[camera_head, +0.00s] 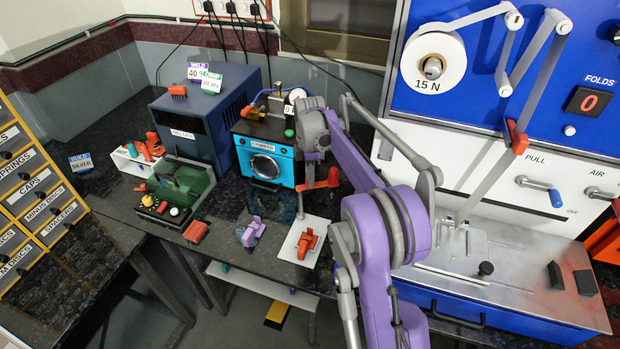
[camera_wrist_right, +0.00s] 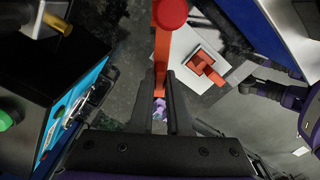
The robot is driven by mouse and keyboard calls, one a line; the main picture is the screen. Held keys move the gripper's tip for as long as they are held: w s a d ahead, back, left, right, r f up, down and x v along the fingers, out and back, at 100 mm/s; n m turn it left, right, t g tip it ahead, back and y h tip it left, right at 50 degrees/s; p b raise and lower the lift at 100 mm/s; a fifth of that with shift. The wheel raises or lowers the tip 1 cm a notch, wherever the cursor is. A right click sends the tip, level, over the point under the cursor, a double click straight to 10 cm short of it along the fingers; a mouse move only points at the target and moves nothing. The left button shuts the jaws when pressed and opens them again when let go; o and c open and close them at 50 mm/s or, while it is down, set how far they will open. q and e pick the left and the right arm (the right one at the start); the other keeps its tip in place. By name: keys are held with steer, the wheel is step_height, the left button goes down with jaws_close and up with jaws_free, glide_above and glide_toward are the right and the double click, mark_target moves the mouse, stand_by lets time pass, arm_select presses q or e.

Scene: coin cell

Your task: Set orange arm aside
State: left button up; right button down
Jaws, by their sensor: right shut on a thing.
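The orange arm (camera_head: 322,182) is a flat bar with a rounded red knob at one end. In the head view it sits in my right gripper (camera_head: 302,192), just in front of the teal crimper. In the right wrist view the bar (camera_wrist_right: 162,50) runs up from between the dark fingers (camera_wrist_right: 160,92), with the red knob at the top. My right gripper is shut on it and seems to hold it above the dark bench; the gap beneath is hard to judge. My left gripper is not in view.
The teal crimper (camera_head: 266,163) stands close behind. A white plate (camera_head: 289,252) with an orange-red piece (camera_head: 306,242) lies in front, beside a small purple piece (camera_head: 251,231) and a red block (camera_head: 195,231). The blue pull machine (camera_head: 480,120) stands at right. Bare bench shows at left.

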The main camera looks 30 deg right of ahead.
steer(key=shift+w+d+n, duration=0.1)
steer(key=shift+w+n, duration=0.2)
steer(key=shift+n, duration=0.7)
steer(key=c, duration=0.9)
jaws_free()
step_height(320, 180, up, 11)
steer(key=shift+f+p, duration=0.1)
steer(key=shift+p, duration=0.35)
